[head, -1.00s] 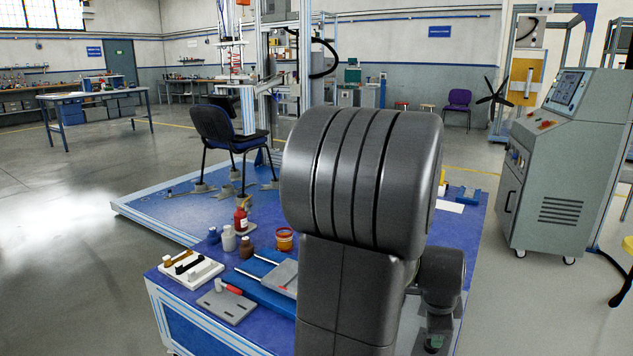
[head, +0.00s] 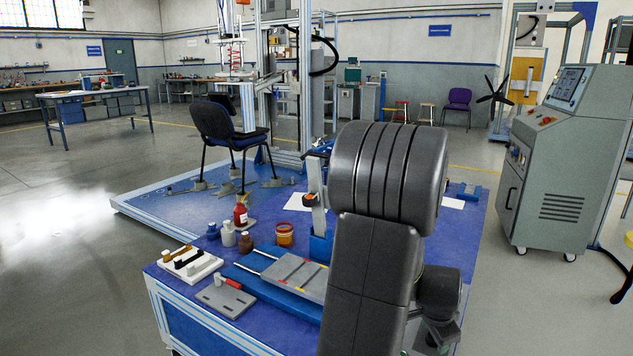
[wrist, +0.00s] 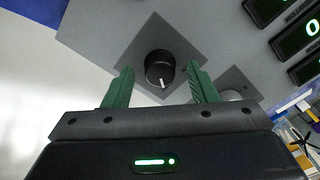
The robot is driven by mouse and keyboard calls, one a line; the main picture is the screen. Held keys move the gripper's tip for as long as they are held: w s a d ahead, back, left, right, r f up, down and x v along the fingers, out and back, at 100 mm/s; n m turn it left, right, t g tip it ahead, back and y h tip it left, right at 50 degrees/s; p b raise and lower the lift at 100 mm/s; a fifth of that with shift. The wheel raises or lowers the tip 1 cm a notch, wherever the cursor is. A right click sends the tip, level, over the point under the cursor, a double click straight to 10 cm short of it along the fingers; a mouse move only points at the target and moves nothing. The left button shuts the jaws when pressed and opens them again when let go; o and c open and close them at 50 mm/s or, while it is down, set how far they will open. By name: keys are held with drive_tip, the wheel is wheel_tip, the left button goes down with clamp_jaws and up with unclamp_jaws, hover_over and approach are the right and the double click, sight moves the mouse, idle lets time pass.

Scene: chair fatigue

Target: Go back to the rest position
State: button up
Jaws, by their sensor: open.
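My gripper (wrist: 160,68) shows in the wrist view with its two green fingers apart and nothing held between them. A black round knob (wrist: 160,66) with a white mark sits on a grey panel (wrist: 100,30) beyond the fingertips, and it appears between them in the picture. I cannot tell the exact gap to the knob. In the head view my dark grey arm fills the middle right and hides my gripper.
A blue chair (head: 228,140) stands behind. A control cabinet (head: 558,165) stands right, with open floor around.

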drive_tip(key=n+p, duration=0.1)
drive_tip(key=n, duration=0.3)
drive_tip(key=shift+r, duration=0.1)
drive_tip(key=n+p, duration=0.2)
drive_tip(key=n, duration=0.2)
drive_tip(key=shift+n, duration=0.4)
drive_tip(key=p+v, duration=0.2)
drive_tip(key=v, duration=0.4)
drive_tip(key=shift+s+a+r, duration=0.1)
drive_tip(key=shift+s+a, duration=0.05)
